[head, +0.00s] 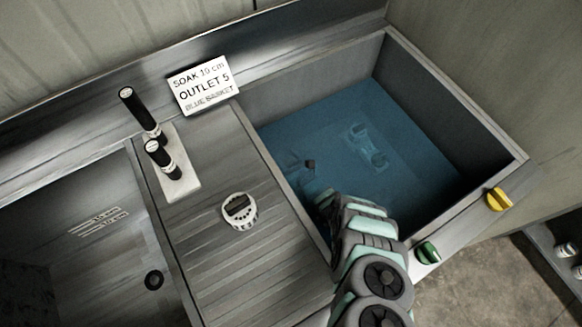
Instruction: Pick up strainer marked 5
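No strainer with a readable 5 shows in the head view. A pale, blurred object (368,146) with roundish ends lies under the blue water of the right basin; I cannot tell whether it is a strainer or read any mark. My arm reaches over the front of this basin and into the water. My gripper (302,167) seems to be the small dark shapes under the surface, left of the pale object and apart from it in the picture. Water blurs its fingers, so I cannot tell whether they are open or hold something.
A sign (204,86) reads "SOAK 10 cm, OUTLET 5, BLUE BASKET". A white-ringed black dial (240,209) sits on the counter between basins. Two black upright handles (158,155) stand behind it. Yellow (499,199) and green (428,252) knobs line the right basin's edge. The left basin (95,265) looks empty.

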